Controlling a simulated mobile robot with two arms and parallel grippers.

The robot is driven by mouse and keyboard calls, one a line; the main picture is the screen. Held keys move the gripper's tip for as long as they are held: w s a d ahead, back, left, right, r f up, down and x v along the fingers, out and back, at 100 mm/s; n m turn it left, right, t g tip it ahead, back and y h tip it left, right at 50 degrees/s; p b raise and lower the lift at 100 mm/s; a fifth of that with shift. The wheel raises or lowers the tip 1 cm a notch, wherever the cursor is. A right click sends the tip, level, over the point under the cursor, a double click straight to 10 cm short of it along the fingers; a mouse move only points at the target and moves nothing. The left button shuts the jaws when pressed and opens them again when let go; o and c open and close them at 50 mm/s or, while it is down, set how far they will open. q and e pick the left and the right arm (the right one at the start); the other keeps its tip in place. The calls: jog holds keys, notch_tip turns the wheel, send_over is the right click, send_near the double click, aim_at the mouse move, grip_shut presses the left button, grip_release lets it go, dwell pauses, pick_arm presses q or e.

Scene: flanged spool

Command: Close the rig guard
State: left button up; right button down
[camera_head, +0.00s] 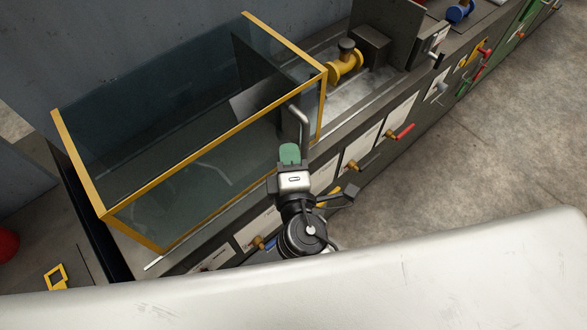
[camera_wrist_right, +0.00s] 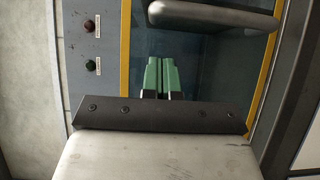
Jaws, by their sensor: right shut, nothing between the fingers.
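The rig guard (camera_head: 185,150) is a clear box with a yellow frame on the left part of the bench. Its front panel and yellow edge (camera_wrist_right: 125,50) also show in the right wrist view. A grey bent handle (camera_head: 303,125) stands at the guard's right front; a thick grey bar, likely this handle, crosses the top of the wrist view (camera_wrist_right: 215,16). My right gripper (camera_head: 290,153) has green fingers (camera_wrist_right: 158,76), shut and empty, in front of the guard near the handle. I see no clear contact with it. My left gripper is not in view.
A yellow flanged spool (camera_head: 345,65) sits on the bench just right of the guard. Several coloured levers, one red (camera_head: 402,131), stick out along the bench front. Red and green buttons (camera_wrist_right: 90,45) show on a grey panel. Open floor (camera_head: 490,150) lies to the right.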

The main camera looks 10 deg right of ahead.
pick_arm(q)
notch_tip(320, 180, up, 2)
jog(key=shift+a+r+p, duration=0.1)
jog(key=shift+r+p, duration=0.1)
jog(key=shift+p, duration=0.7)
pick_arm(e)
jog(key=w+d, duration=0.1)
jog(key=w, duration=0.1)
jog(key=w+d, duration=0.1)
jog(key=d, duration=0.1)
jog(key=shift+w, duration=0.35)
jog(key=shift+d, duration=0.1)
